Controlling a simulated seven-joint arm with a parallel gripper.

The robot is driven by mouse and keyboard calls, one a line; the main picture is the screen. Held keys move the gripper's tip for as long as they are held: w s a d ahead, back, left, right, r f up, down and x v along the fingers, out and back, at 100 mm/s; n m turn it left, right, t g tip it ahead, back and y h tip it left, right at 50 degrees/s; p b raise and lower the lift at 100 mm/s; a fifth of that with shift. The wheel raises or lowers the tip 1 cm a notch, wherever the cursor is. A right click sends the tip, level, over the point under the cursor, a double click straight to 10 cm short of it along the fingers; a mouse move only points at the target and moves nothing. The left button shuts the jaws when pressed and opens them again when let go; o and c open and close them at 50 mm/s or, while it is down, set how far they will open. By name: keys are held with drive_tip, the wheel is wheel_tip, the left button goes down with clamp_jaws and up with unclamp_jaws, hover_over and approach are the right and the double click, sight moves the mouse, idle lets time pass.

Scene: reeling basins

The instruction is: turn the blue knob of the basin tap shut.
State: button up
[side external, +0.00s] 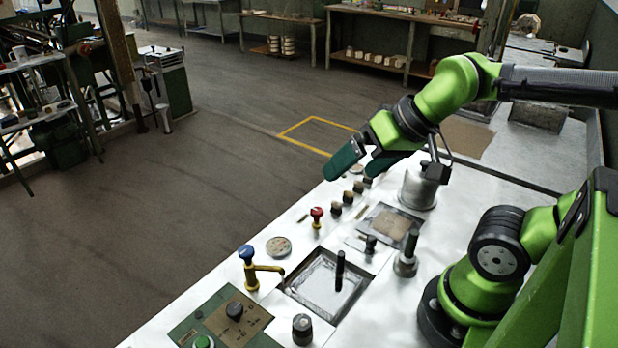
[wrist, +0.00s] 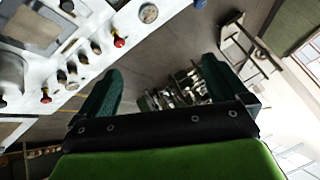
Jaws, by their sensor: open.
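The blue knob (side external: 246,252) sits upright on top of the yellow tap (side external: 262,270), whose spout points right toward the square sunken basin (side external: 292,290) in the white bench top. My gripper (side external: 351,172) is in the air over the far part of the bench, well beyond the tap and apart from it. Its two dark green fingers are spread with nothing between them, as the wrist view also shows (wrist: 163,66).
A red knob (side external: 317,213) stands beyond the tap. A dark upright handle (side external: 340,270) stands at the basin. A green panel with a black knob (side external: 235,310) lies in front of the tap. A metal canister (side external: 418,188) stands below my wrist. Open floor (side external: 180,200) lies left of the bench.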

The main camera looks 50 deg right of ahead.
drive_tip(key=shift+f, duration=0.1)
drive_tip(key=shift+c, duration=1.1)
drive_tip(key=w+a+n+g, duration=0.1)
drive_tip(key=w+a+f+n, duration=0.1)
drive_tip(key=w, duration=0.1)
drive_tip(key=shift+w+a+g, duration=0.1)
drive_tip(key=shift+w+g, duration=0.1)
drive_tip(key=shift+g, duration=0.2)
drive_tip(key=c, duration=0.5)
wheel_tip(320, 180, up, 2)
drive_tip(key=n+g+h, duration=0.2)
drive_tip(key=n+g, duration=0.3)
drive_tip(key=n, duration=2.4)
hover_over(246, 249)
wheel_tip(246, 249, down, 16)
drive_tip(key=c, duration=1.1)
